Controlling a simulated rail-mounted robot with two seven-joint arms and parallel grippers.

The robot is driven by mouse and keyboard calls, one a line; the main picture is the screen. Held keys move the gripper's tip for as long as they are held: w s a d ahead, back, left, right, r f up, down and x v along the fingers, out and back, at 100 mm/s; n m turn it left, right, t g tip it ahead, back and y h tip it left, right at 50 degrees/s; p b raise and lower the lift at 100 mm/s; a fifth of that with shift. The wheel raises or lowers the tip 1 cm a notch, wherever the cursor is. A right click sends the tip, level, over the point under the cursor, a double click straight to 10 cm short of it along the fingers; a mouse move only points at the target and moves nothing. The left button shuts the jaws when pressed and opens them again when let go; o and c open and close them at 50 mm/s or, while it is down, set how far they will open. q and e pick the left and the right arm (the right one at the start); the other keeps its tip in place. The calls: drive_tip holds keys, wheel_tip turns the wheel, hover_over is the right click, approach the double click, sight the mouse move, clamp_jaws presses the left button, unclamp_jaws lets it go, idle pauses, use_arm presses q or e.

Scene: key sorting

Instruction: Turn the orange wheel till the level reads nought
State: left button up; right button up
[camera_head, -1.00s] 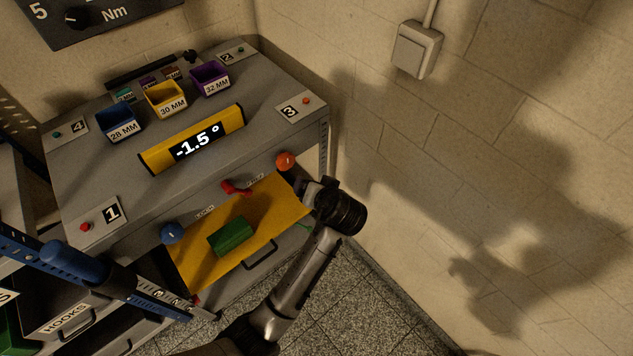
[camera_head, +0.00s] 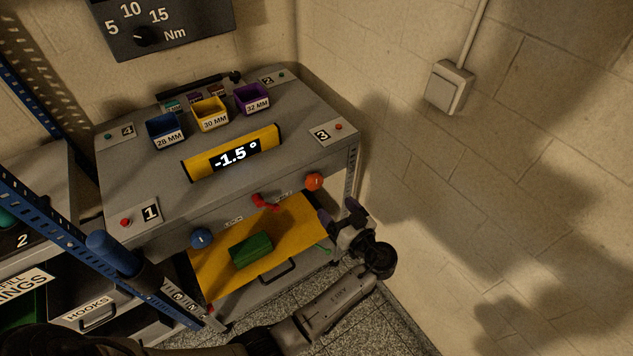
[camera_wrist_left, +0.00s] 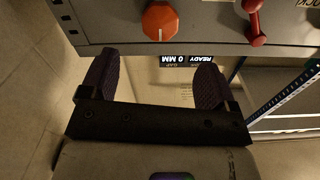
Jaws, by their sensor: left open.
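The orange wheel (camera_head: 314,182) is on the front face of the grey bench, near its right corner. It also shows at the top of the left wrist view (camera_wrist_left: 160,21). The yellow level (camera_head: 232,152) lies on the bench top and its display reads -1.5°. My left gripper (camera_head: 338,210) is open and empty, just below and right of the orange wheel, apart from it. In the left wrist view its two dark fingers (camera_wrist_left: 155,62) stand wide apart with the wheel beyond them. My right gripper is not in view.
A red handle (camera_head: 265,202) and a blue wheel (camera_head: 201,238) are on the same front face. Below, a green block (camera_head: 251,250) sits on a yellow surface (camera_head: 212,270). Blue, yellow and purple bins stand on the bench. A wall rises close on the right.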

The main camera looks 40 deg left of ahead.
sight(316, 185)
use_arm(q)
drive_tip(key=p+x, duration=0.2)
drive_tip(key=x, duration=0.6)
drive_tip(key=shift+w+a+r, duration=0.1)
drive_tip(key=shift+a, duration=0.15)
drive_tip(key=shift+p+x, duration=0.3)
drive_tip(key=shift+x, duration=0.55)
